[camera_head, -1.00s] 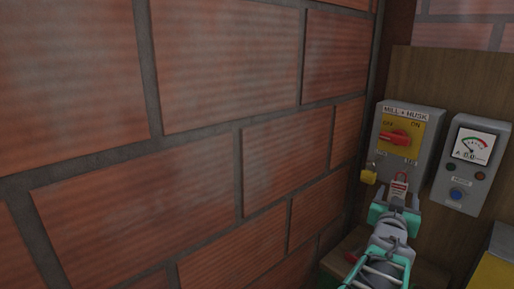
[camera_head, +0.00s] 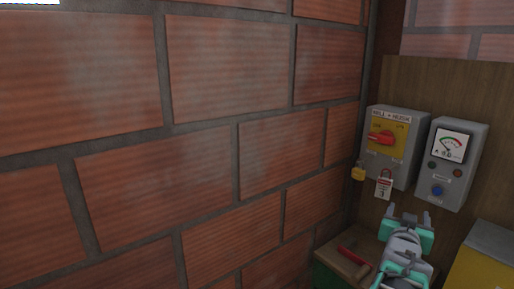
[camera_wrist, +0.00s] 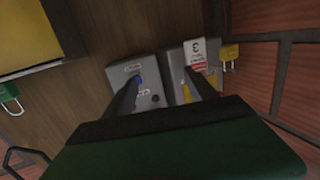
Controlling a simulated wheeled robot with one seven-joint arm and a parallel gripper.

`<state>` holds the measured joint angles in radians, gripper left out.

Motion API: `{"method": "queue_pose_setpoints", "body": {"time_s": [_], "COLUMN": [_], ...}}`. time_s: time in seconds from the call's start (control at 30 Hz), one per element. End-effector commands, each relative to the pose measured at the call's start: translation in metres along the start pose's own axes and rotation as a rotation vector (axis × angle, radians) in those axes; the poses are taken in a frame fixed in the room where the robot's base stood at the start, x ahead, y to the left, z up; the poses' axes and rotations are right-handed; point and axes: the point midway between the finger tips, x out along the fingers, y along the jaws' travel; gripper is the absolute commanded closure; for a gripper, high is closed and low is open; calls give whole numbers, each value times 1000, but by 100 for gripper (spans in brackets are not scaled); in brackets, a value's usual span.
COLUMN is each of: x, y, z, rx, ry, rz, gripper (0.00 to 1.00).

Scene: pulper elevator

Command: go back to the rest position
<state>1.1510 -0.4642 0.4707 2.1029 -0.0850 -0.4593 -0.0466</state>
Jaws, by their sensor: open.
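My gripper (camera_head: 410,216) is open and empty, below and to the right of the MILL + HUSK switch box (camera_head: 409,150). A red-and-white tagged padlock (camera_head: 383,187) hangs at the lower edge of this box, apart from the gripper. The box's red handle (camera_head: 381,138) points left on a yellow plate. In the wrist view, my two dark fingers (camera_wrist: 163,92) stand apart, with the grey meter box (camera_wrist: 148,70) behind them. The padlock's tag (camera_wrist: 195,54) shows beyond the right finger.
A yellow padlock (camera_head: 358,173) hangs left of the tag. The meter box (camera_head: 450,165) is to the right. A red-handled object (camera_head: 353,256) lies on the wooden shelf (camera_head: 330,252). A brick wall (camera_head: 220,150) fills the left. A green padlock (camera_wrist: 9,94) shows in the wrist view.

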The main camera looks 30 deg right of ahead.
Motion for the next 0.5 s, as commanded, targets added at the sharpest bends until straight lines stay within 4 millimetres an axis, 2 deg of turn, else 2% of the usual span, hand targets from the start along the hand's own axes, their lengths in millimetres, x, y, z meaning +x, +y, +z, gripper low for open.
{"method": "queue_pose_setpoints", "body": {"time_s": [0.27, 0.37, 0.47, 0.5], "x": [-16, -31, -54, -68], "y": [-74, -111, -153, -172], "z": [23, 37, 54, 63], "rx": [-23, -41, -72, -90], "ry": [-131, -204, -294, -338], "rz": [-137, -207, -294, -336], "gripper": [34, 34, 34, 34]}}
